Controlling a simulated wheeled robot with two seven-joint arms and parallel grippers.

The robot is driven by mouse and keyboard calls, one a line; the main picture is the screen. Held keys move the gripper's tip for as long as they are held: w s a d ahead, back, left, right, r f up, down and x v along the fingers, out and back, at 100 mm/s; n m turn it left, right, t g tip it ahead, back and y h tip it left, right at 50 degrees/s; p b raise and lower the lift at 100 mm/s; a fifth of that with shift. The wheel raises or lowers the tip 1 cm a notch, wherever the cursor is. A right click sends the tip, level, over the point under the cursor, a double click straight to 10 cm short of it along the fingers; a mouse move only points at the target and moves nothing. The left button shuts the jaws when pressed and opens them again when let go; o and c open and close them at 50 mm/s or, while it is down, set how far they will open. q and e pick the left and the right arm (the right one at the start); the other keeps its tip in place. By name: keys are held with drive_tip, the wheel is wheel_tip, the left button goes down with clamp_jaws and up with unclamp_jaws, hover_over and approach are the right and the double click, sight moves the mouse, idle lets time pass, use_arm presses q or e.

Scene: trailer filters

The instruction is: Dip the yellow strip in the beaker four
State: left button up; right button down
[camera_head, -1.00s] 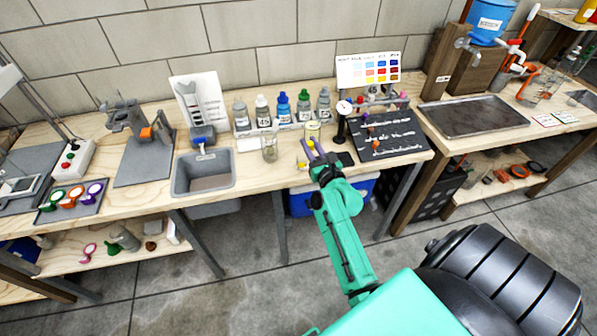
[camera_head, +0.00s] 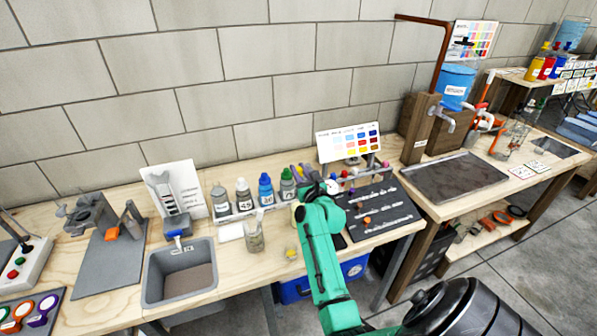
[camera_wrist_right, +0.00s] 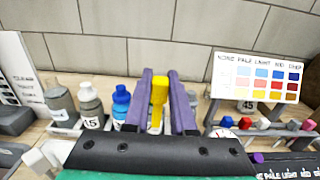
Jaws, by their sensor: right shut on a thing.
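In the wrist view, the yellow strip (camera_wrist_right: 158,92) stands upright between the purple fingers of my right gripper (camera_wrist_right: 160,85), which is shut on it. In the head view this gripper (camera_head: 304,178) is raised near the right end of the bottle row, and the strip cannot be made out. A glass beaker (camera_head: 254,240) holding thin sticks stands in front of the bottles. Another pale yellowish vessel (camera_head: 295,211) is partly hidden by my arm. I cannot tell which vessel is beaker four. My left gripper is out of view.
Several labelled bottles (camera_head: 243,194) stand in a rack at the back. A colour chart (camera_head: 349,142) stands behind a dark board (camera_head: 380,212) with small coloured pieces. A grey sink (camera_head: 180,272) is at the left. A small yellow item (camera_head: 291,252) lies near the front edge.

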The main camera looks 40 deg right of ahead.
wheel_tip(320, 180, down, 4)
drive_tip(key=b, duration=0.2)
drive_tip(key=shift+f+b, duration=0.15)
drive_tip(key=shift+b, duration=0.2)
drive_tip(key=shift+w+f+b, duration=0.1)
drive_tip(key=shift+f+b, duration=2.4)
drive_tip(key=shift+f, duration=0.85)
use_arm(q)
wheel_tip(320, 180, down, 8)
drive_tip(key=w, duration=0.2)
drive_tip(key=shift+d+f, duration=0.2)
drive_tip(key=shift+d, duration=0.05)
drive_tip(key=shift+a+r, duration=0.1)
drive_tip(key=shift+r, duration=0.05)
use_arm(e)
drive_tip(key=shift+r, duration=0.15)
use_arm(q)
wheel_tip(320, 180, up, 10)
drive_tip(key=p, duration=1)
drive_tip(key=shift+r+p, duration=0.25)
drive_tip(key=shift+p, duration=0.15)
use_arm(e)
wheel_tip(320, 180, up, 10)
drive_tip(key=shift+r, duration=0.1)
